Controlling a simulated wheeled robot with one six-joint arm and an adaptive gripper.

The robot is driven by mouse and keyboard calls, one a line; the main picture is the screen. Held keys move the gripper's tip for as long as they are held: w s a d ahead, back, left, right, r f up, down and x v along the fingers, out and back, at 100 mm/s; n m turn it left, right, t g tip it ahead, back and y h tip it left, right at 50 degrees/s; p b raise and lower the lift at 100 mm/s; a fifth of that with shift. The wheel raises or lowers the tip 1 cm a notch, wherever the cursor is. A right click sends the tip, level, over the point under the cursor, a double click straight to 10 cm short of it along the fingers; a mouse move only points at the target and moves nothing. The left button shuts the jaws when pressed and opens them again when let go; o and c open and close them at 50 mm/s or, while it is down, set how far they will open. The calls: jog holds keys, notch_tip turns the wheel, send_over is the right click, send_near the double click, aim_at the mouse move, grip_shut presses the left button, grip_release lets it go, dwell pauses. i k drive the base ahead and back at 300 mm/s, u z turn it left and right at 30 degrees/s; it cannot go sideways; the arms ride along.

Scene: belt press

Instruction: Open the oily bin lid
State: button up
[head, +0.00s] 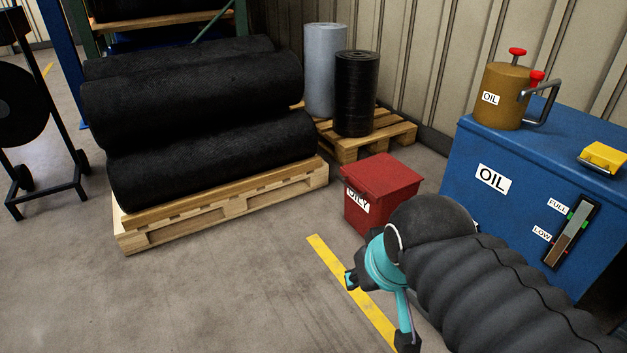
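The oily bin (362,210) is a red box with a white label reading OILY, partly hidden by my arm. It stands on the floor left of the blue oil cabinet. Its red lid (382,174) lies over the top and looks closed. My gripper (379,310) is in front of the bin and lower in the picture, apart from it. Its two dark fingertips are spread wide, with nothing seen between them. My dark ribbed arm comes in from the lower right.
A blue oil cabinet (465,168) stands close on the right, with a brown oil can (505,95) on top. A pallet (225,205) of black rolls is at the left. A second pallet (385,140) with upright rolls stands behind. Floor at the lower left is clear.

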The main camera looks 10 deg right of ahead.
aim_at(378, 176)
jog(key=z, duration=0.05)
jog(key=i, duration=1.15)
jog(key=z, duration=0.5)
